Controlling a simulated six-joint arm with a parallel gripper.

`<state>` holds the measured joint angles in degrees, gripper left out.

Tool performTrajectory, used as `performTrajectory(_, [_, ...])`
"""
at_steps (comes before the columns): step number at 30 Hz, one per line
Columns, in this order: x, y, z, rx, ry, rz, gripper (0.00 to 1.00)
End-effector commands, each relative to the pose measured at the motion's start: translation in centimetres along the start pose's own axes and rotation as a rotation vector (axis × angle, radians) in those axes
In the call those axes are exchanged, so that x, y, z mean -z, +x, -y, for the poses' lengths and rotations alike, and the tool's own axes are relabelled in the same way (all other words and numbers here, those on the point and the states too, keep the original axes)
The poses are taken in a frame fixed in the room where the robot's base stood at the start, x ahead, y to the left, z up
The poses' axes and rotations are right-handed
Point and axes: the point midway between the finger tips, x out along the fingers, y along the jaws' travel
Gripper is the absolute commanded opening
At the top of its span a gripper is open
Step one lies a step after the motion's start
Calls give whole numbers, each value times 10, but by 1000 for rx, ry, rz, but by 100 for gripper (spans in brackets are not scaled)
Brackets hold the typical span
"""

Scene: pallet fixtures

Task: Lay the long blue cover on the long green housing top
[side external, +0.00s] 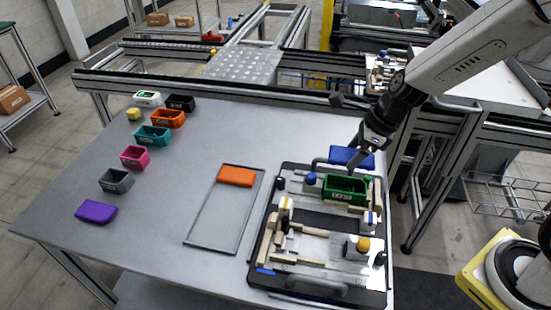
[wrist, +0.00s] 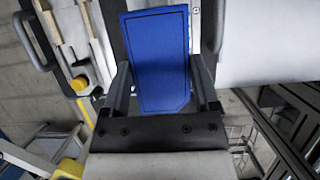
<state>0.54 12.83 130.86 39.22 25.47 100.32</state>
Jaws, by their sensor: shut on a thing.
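The long blue cover (side external: 351,157) is held by my gripper (side external: 362,150) just behind the green housing and seems a little above the pallet. In the wrist view the blue cover (wrist: 160,62) fills the space between the two fingers of my gripper (wrist: 161,80), which are shut on its long sides. The long green housing (side external: 345,189) sits open-topped in the far right part of the pallet fixture (side external: 256,250). The cover is apart from the housing in the side view. The housing is not visible in the wrist view.
The pallet holds wooden blocks and blue and yellow knobs (side external: 363,244). A tray (side external: 205,228) with an orange cover (side external: 236,176) lies to its left. Several coloured housings, including a pink one (side external: 135,157), and a purple cover (side external: 96,211) stand farther left. The table between is clear.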

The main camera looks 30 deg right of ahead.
Motion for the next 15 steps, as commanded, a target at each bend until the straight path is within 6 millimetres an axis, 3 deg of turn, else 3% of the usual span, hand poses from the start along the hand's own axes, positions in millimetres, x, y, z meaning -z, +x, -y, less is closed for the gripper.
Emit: performTrajectory(15, [4, 4, 1, 0, -1, 2, 21])
